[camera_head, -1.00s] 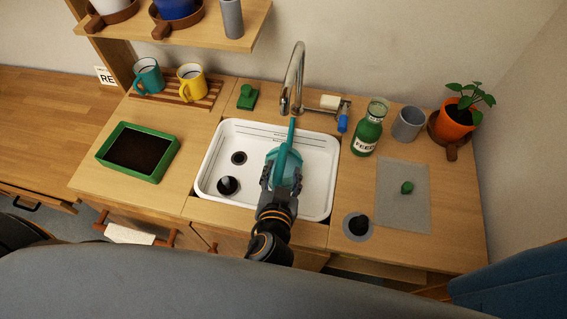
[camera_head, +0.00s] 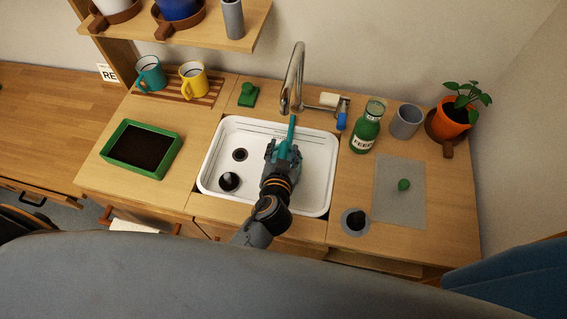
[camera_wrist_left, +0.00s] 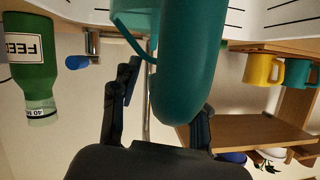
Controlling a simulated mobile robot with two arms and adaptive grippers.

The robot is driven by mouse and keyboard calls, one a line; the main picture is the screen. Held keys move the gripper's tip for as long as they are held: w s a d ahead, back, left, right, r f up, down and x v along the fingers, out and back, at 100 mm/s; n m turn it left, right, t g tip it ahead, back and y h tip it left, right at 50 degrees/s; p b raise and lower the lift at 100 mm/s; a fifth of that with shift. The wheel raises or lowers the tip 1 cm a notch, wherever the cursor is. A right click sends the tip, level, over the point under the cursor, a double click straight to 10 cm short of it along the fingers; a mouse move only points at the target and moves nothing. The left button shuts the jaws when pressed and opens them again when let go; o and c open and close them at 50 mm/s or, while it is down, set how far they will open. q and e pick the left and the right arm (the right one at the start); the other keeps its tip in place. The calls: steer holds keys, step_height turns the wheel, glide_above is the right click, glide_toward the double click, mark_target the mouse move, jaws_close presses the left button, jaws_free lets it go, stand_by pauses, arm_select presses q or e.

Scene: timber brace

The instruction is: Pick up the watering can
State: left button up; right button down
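The teal watering can (camera_head: 292,132) is in the white sink basin, mostly hidden behind my left gripper (camera_head: 283,153) in the head view; its upright spout or handle part shows beyond the fingers. In the left wrist view a large rounded teal part of the can (camera_wrist_left: 186,65) fills the middle, between the two dark fingers of my left gripper (camera_wrist_left: 165,105). The fingers are spread on either side of it, with a visible gap on the picture's left side. My right gripper is not in view.
The sink (camera_head: 318,185) has a tall faucet (camera_head: 294,75) behind it. A green feed bottle (camera_head: 367,132), grey cup (camera_head: 406,121) and orange potted plant (camera_head: 452,120) stand to the right. A green soil tray (camera_head: 160,170) and two mugs are to the left. A shelf (camera_head: 238,35) overhangs at upper left.

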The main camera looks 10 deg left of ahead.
arm_select(q)
jaws_close()
steer(key=shift+w+r, duration=0.1)
steer(key=shift+r, duration=0.05)
